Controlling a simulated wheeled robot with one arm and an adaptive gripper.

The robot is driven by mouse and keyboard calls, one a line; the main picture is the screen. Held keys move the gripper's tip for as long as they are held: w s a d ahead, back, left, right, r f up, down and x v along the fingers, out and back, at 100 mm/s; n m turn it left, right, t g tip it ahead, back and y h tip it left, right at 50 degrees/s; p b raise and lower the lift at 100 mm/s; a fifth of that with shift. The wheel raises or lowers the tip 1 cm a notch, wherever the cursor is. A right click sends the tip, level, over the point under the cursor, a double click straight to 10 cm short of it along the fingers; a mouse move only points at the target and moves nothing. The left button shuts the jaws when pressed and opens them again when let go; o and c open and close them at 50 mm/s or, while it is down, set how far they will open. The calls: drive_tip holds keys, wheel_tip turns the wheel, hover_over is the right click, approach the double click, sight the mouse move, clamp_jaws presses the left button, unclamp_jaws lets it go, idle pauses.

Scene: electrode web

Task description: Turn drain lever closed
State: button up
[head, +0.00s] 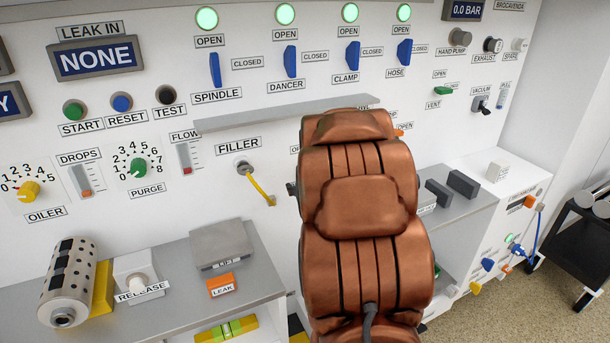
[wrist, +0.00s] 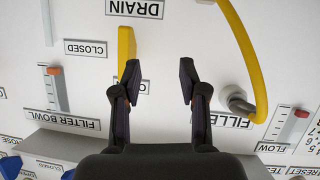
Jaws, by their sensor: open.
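The drain lever (wrist: 125,48) is a yellow bar below the DRAIN label (wrist: 134,8), which appears upside down in the wrist view. The lever stands upright in the picture, its lower end at an OPEN label partly hidden by my gripper. The CLOSED label (wrist: 86,48) is to its left. My gripper (wrist: 159,80) is open, with nothing between its fingers. Its left finger is beside the lever's lower end and overlaps it slightly; I cannot tell whether they touch. In the head view my copper-coloured arm hides the lever and gripper.
The yellow filler hose (wrist: 248,55) curves to the right of my gripper; it also shows in the head view (head: 261,188). A grey ledge (head: 285,113) crosses the panel. A FLOW slider (wrist: 287,124) and a filter bowl slider (wrist: 57,90) flank the area.

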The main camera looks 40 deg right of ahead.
drive_tip(key=shift+s+d+t+b, duration=0.55)
drive_tip(key=shift+d+t+b, duration=0.35)
drive_tip(key=shift+d+t, duration=1.7)
drive_tip(key=shift+g, duration=0.3)
drive_tip(key=shift+d+f+p+x, duration=0.15)
drive_tip(key=shift+p+x, duration=0.1)
drive_tip(key=shift+x, duration=1.7)
drive_tip(key=shift+d+f+p+x, duration=0.1)
drive_tip(key=shift+f+p+x, duration=0.15)
drive_tip(key=shift+x, duration=1.7)
drive_tip(key=shift+s, duration=0.1)
drive_tip(key=shift+c, duration=0.2)
clamp_jaws()
